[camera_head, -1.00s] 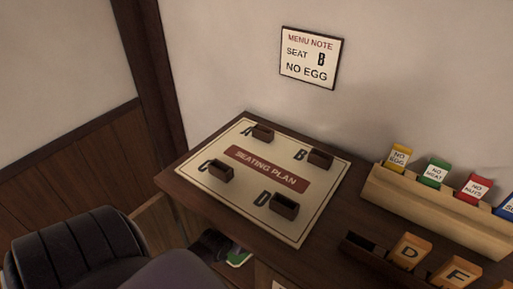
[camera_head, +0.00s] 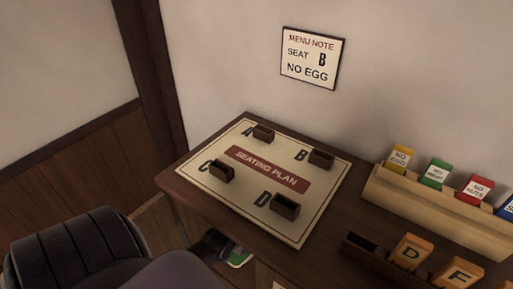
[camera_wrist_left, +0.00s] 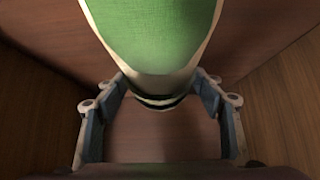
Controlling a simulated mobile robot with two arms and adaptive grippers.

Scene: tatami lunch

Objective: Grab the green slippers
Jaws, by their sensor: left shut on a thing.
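A green slipper (camera_wrist_left: 155,35) with a pale edge fills the upper middle of the left wrist view. My left gripper (camera_wrist_left: 158,92) is shut on its near end, with one finger on each side. In the head view a small part of the green slipper (camera_head: 238,257) shows beside my left gripper (camera_head: 217,243), below the front edge of the desk. My own arm hides most of that area. I cannot tell whether a second slipper is behind or under this one. My right gripper is not in view.
A dark wooden desk (camera_head: 190,192) carries a seating plan board (camera_head: 235,205) with small dark holders. A wooden rack (camera_head: 440,212) of coloured tags and a dark tray with D and F tiles (camera_head: 410,252) stand to the right. A menu note (camera_head: 310,58) hangs on the wall.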

